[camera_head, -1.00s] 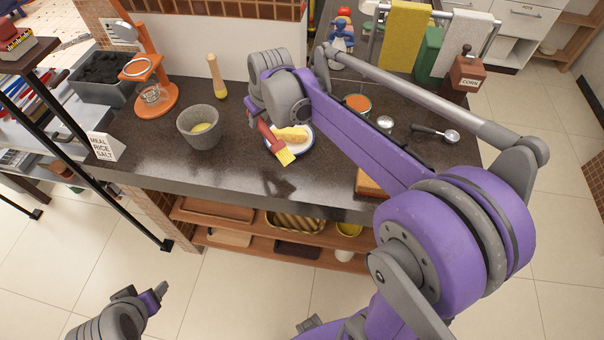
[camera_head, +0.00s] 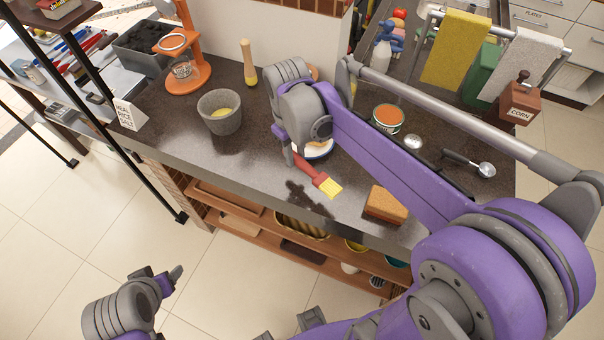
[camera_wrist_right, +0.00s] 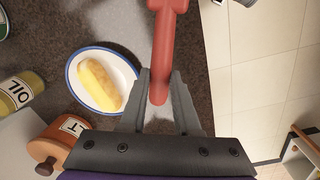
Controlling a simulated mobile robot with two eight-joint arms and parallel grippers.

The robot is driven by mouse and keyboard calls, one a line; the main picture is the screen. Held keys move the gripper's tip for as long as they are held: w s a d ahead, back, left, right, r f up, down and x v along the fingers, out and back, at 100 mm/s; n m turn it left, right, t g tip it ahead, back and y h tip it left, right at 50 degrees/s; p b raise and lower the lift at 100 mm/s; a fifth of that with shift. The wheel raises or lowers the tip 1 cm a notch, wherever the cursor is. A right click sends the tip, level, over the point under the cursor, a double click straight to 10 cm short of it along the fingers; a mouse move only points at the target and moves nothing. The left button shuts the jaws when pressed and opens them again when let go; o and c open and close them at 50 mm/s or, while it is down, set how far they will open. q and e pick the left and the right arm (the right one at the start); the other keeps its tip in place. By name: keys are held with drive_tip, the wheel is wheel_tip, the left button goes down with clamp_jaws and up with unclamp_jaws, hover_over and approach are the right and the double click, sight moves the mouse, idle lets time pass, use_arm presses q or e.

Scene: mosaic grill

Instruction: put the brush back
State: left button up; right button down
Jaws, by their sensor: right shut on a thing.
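The brush (camera_head: 318,175) has a red handle and yellow bristles. In the head view it hangs over the counter's front part, bristles toward the lower right, in front of the plate (camera_head: 322,152). My right gripper (camera_head: 290,155) is shut on the brush handle; my arm partly hides the plate. In the right wrist view the red handle (camera_wrist_right: 166,40) runs up between the fingers (camera_wrist_right: 163,100), and its bristles are out of frame. The blue-rimmed plate (camera_wrist_right: 130,68) with a yellow food piece lies left of it. My left gripper (camera_head: 168,282) is low at left, away from the counter; its opening is unclear.
A stone bowl (camera_head: 220,112), a pestle (camera_head: 248,65) and an orange stand (camera_head: 183,75) are at the left. A sponge-like block (camera_head: 385,204) lies near the front edge. A can (camera_head: 388,117) and a ladle (camera_head: 468,162) are at the right. An oil bottle (camera_wrist_right: 22,90) shows in the wrist view.

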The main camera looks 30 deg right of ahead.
sight(296, 176)
wheel_tip(296, 176, down, 7)
drive_tip(key=shift+r, duration=0.15)
idle(0.4)
drive_tip(key=shift+f+b, duration=0.2)
drive_tip(key=shift+b, duration=0.15)
drive_tip(key=c, duration=0.6)
unclamp_jaws()
drive_tip(key=shift+r, duration=0.1)
drive_tip(key=shift+c, duration=0.2)
